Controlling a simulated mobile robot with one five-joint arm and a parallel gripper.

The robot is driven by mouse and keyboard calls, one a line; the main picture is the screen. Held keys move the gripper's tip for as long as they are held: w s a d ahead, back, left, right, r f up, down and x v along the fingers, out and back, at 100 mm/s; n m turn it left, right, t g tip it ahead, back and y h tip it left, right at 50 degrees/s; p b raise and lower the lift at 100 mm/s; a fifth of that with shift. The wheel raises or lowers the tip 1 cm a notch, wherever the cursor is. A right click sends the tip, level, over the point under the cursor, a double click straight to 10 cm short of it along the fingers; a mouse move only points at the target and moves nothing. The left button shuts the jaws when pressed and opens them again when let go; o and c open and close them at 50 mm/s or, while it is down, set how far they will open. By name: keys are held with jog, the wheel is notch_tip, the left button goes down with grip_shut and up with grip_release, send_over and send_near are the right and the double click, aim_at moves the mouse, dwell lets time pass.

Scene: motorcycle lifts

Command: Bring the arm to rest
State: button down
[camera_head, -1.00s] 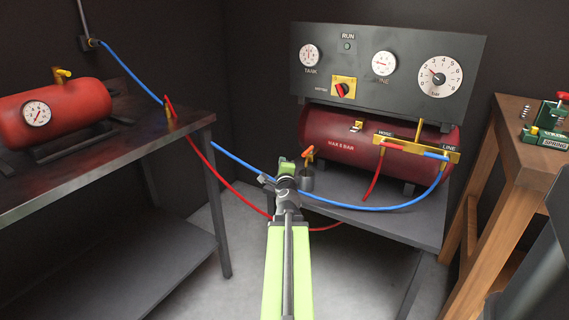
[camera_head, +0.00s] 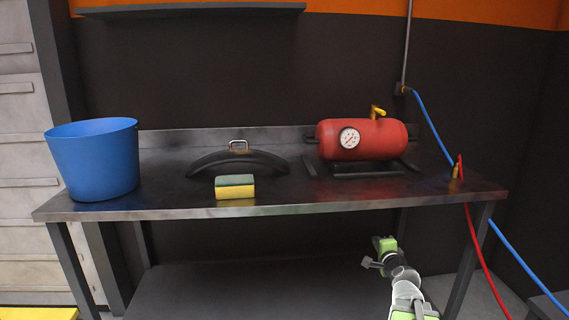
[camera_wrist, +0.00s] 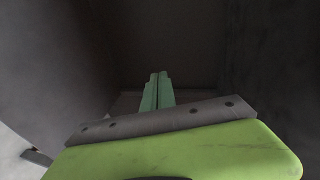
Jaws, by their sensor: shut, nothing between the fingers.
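My gripper (camera_head: 378,252) shows in the head view at the lower right, at the end of my green and grey arm. It is in front of the workbench (camera_head: 300,207), below the level of its top and above its lower shelf. In the wrist view the green fingers (camera_wrist: 157,90) lie together, shut with nothing between them. Nothing in either view is seen touching the gripper.
On the bench stand a blue bucket (camera_head: 92,160), a green and yellow sponge (camera_head: 235,188), a dark curved part (camera_head: 240,160) and a red tank (camera_head: 360,139) with a gauge. A red hose (camera_head: 472,235) and a blue hose (camera_head: 520,262) hang at the right. The lower shelf (camera_head: 260,290) looks bare.

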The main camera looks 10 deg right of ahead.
jog(key=s+a+f+n+g+y, duration=0.1)
jog(key=a+f+n+g+y, duration=0.2)
jog(key=a, duration=0.6)
jog(key=s+a+f+n+g, duration=0.1)
jog(key=a+f+n, duration=0.3)
jog(key=a, duration=0.4)
jog(key=s+a+f+n+g+y, duration=0.1)
jog(key=a+f+n+g+y, duration=0.2)
jog(key=a, duration=0.6)
jog(key=s+a+f+n+g+h, duration=0.2)
jog(key=s+f+n+g, duration=0.25)
jog(key=s+f, duration=0.2)
jog(key=s+d+f+n+g+h, duration=0.2)
jog(key=s+d+n+g, duration=0.25)
jog(key=s, duration=0.65)
notch_tip(320, 180, up, 38)
jog(key=p, duration=3.8)
jog(key=shift+w+m+t, duration=0.4)
